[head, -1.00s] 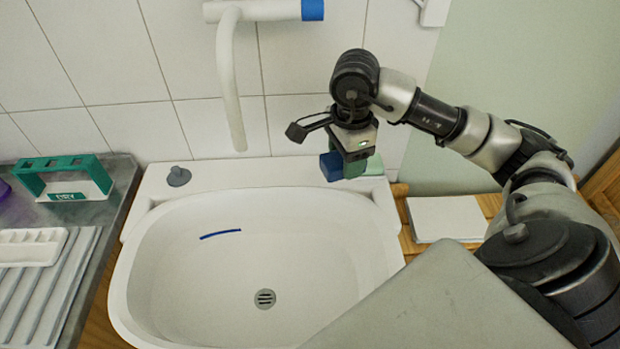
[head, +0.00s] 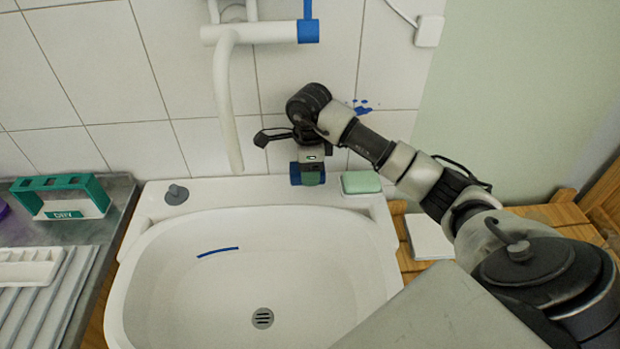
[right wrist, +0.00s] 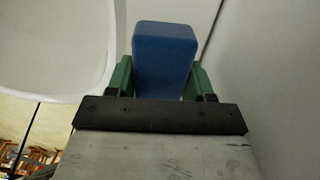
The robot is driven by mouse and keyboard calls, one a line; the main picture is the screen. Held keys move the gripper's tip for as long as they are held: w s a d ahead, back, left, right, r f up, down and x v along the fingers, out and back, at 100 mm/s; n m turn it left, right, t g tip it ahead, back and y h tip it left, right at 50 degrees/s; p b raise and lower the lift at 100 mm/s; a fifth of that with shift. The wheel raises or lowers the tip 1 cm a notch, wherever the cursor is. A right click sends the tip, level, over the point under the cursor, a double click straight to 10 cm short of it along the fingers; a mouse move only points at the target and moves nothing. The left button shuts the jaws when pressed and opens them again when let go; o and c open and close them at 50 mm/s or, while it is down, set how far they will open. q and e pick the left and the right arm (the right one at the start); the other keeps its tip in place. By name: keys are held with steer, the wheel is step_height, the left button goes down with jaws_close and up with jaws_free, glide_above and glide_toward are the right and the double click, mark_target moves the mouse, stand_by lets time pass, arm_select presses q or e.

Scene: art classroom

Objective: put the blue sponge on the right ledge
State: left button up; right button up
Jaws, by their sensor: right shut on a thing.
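The blue sponge (right wrist: 163,55) is between the green fingers of my right gripper (right wrist: 161,82) in the right wrist view. In the head view, my right gripper (head: 308,176) is shut on it and points down at the sink's back ledge. The sponge's blue sides (head: 294,173) show beside the front finger, which hides its middle. I cannot tell whether its bottom touches the ledge. The right part of the back ledge (head: 345,201) bears a pale green soap or sponge (head: 361,182), just right of my gripper and apart from it. My left gripper is not in view.
The white sink basin (head: 180,290) is empty but for a blue streak. A faucet spout (head: 228,110) hangs left of my gripper. A grey plug (head: 176,194) sits on the left ledge. A tiled wall is close behind. A white block (head: 428,238) lies right of the sink.

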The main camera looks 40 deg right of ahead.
steer(key=shift+f, duration=1.8)
steer(key=shift+s+f, duration=0.1)
steer(key=shift+f, duration=0.05)
steer(key=o, duration=0.9)
steer(key=shift+r, duration=3.9)
